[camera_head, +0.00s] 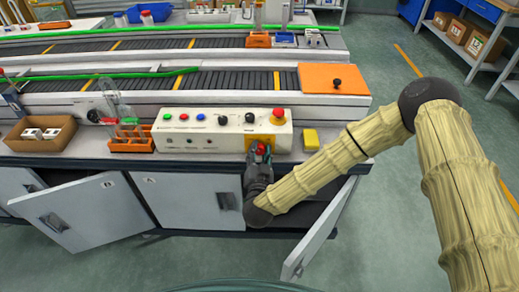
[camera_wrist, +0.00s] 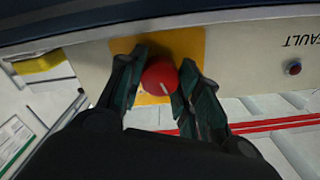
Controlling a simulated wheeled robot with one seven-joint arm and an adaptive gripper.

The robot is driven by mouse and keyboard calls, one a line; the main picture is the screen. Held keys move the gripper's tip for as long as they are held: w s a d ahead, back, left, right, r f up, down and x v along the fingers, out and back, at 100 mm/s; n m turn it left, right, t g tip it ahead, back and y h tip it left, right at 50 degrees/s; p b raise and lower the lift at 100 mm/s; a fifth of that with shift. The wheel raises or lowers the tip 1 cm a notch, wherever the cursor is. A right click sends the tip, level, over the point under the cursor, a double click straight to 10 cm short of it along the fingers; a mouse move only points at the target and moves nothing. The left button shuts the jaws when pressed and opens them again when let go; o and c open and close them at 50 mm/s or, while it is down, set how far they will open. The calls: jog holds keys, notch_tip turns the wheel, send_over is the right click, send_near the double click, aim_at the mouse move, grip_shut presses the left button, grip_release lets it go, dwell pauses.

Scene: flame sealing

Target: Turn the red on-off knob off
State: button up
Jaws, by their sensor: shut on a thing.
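The red knob (camera_wrist: 159,78) sits on a yellow plate (camera_wrist: 184,43) on the control panel in the wrist view, with a pale line on its face. My gripper (camera_wrist: 160,88) has its two dark green fingers on either side of the knob and is shut on it. In the head view my gripper (camera_head: 260,158) reaches the front of the cream control box (camera_head: 189,124) at its right part, below the red emergency button (camera_head: 277,116). The knob is mostly hidden by the fingers there.
A yellow block (camera_head: 310,138) lies just right of the control box. An orange rack (camera_head: 131,137) and a cardboard box (camera_head: 40,134) stand to the left. Cabinet doors (camera_head: 85,210) hang open below the bench. An orange plate (camera_head: 333,79) lies behind.

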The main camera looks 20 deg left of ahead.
jog(key=n+p, duration=0.1)
jog(key=n, duration=0.3)
jog(key=shift+n, duration=0.3)
dwell(0.3)
jog(key=o, duration=0.8)
jog(key=shift+c, duration=0.2)
jog(key=shift+s, duration=0.1)
jog(key=v, duration=1.1)
jog(key=shift+s, duration=0.4)
jog(key=shift+d, duration=0.1)
jog(key=shift+d, duration=0.1)
